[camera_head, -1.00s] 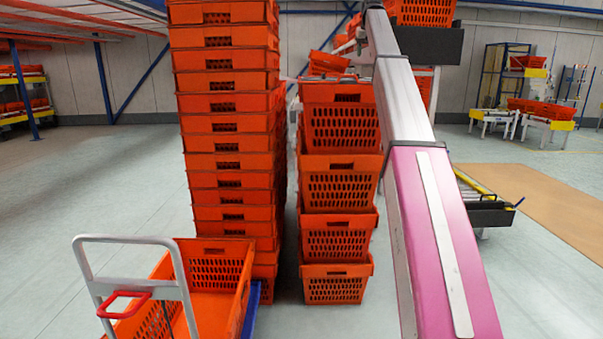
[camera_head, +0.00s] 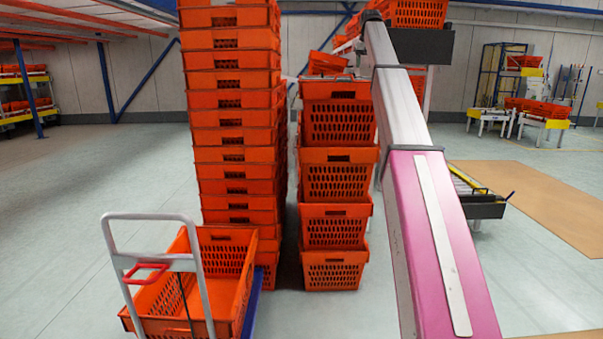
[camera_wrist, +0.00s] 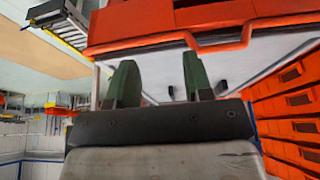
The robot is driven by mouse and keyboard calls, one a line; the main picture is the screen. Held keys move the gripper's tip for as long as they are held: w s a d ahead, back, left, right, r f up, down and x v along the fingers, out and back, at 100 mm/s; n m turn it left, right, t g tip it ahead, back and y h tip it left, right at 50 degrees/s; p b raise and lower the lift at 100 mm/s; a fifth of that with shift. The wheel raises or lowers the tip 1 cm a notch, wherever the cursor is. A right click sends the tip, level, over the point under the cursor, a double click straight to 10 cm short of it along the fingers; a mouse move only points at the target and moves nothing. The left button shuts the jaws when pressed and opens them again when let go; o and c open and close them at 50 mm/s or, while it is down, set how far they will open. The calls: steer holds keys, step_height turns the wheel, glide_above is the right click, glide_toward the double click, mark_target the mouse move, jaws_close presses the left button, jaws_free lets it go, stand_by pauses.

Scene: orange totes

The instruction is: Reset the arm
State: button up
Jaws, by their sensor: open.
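My arm, pink and silver, reaches up and away in the head view. Its far end stops beside the upper stacks, and my gripper is not visible there. In the wrist view my gripper (camera_wrist: 156,85) shows two green fingers set well apart, with nothing between them. An orange tote (camera_wrist: 165,30) on a pale surface fills the top of the wrist view, beyond the fingers. I cannot tell whether the fingers touch that surface.
A tall stack of orange totes (camera_head: 235,130) stands left of centre, with a shorter stack (camera_head: 336,181) right of it. A trolley handle (camera_head: 150,217) and a tote (camera_head: 225,262) are at front left. A roller conveyor (camera_head: 480,200) is at right. The left floor is clear.

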steer(key=s+a+f+g, duration=0.15)
steer(key=s+f, duration=0.45)
steer(key=f, duration=0.9)
steer(key=s+a+f, duration=0.2)
steer(key=s+f, duration=0.3)
steer(key=f, duration=1.1)
steer(key=s+a+f+g, duration=0.1)
steer(key=s+f, duration=0.5)
steer(key=f, duration=0.9)
steer(key=s+a+f+g, duration=0.1)
steer(key=s+f, duration=1.3)
steer(key=s, duration=0.4)
steer(key=s+a+f+g, duration=0.1)
steer(key=s+a+f, duration=0.1)
steer(key=s+f, duration=1.3)
steer(key=s, duration=0.2)
steer(key=shift+s+a+f, duration=0.15)
steer(key=shift+s+a, duration=0.1)
steer(key=shift+s, duration=0.15)
